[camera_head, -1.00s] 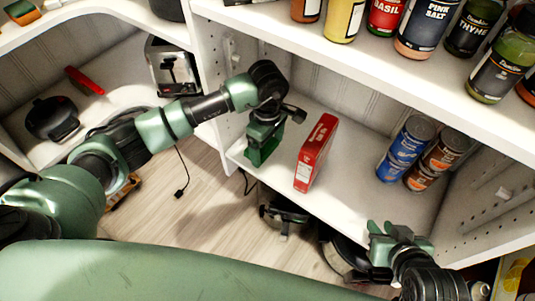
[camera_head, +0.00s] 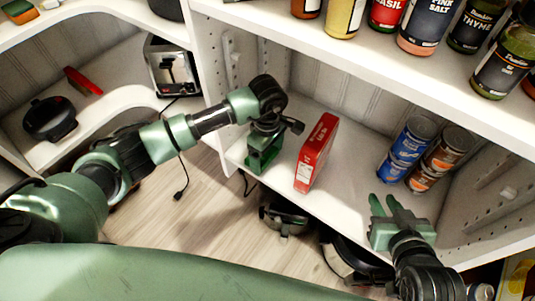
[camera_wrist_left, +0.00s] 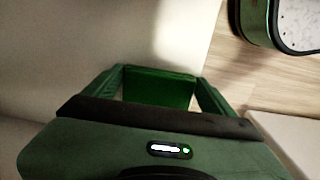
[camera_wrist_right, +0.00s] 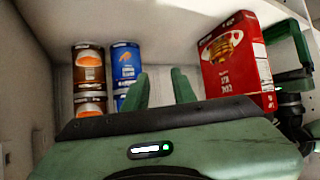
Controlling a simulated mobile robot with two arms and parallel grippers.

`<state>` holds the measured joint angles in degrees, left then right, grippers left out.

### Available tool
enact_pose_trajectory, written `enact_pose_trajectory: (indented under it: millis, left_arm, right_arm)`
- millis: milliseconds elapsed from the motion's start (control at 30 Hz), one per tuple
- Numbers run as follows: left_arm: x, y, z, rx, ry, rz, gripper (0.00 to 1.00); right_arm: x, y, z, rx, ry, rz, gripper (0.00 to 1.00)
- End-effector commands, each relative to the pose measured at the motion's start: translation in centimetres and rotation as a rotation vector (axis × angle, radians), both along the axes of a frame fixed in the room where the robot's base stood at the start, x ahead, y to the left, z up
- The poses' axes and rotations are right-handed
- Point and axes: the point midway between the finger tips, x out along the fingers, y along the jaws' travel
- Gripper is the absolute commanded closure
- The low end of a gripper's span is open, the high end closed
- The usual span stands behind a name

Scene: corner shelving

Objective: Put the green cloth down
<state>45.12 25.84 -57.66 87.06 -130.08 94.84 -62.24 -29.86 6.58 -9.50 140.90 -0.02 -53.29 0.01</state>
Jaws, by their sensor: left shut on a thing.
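The green cloth (camera_wrist_left: 158,88) is a dark green folded block between the fingers of my left gripper (camera_wrist_left: 160,84) in the left wrist view. In the head view my left gripper (camera_head: 264,152) points down at the left front part of the lower white shelf, and the cloth is hard to tell from the green fingers. I cannot tell whether the cloth touches the shelf. My right gripper (camera_head: 386,206) is empty at the shelf's front right, its fingers a little apart; they also show in the right wrist view (camera_wrist_right: 162,90).
A red box (camera_head: 316,153) stands just right of my left gripper. Blue cans (camera_head: 407,148) and brown cans (camera_head: 439,158) are stacked at the back right. Spice jars (camera_head: 430,25) line the shelf above. Dark appliances (camera_head: 285,215) sit below. Shelf between box and cans is clear.

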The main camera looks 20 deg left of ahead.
Motion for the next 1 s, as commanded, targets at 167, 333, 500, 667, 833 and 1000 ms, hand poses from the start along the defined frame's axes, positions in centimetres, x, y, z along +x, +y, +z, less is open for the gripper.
enact_pose_trajectory:
  millis: [167,333,500,667,833,1000]
  left_arm:
    - [0.0,0.0,0.0,0.000,0.000,0.000,0.00]
    - [0.0,0.0,0.0,0.000,0.000,0.000,0.00]
    - [0.0,0.0,0.2,0.000,0.000,0.000,0.00]
    - [0.1,0.0,2.4,0.001,-0.004,-0.002,0.00]
    - [0.1,0.1,5.7,0.002,-0.004,-0.001,0.00]
    - [0.1,0.0,9.0,0.000,-0.003,-0.001,0.00]
  right_arm:
    - [0.2,0.1,0.2,0.003,-0.011,0.001,0.74]
    - [0.1,0.1,0.1,0.003,-0.010,0.001,0.74]
    - [-0.1,0.1,0.0,-0.002,0.013,0.001,0.74]
    - [-2.2,-0.8,-1.8,-0.032,0.148,-0.009,0.74]
    - [-5.7,-2.0,-4.0,-0.072,0.334,-0.023,0.74]
    - [-9.1,-3.2,-5.5,-0.108,0.500,-0.036,0.74]
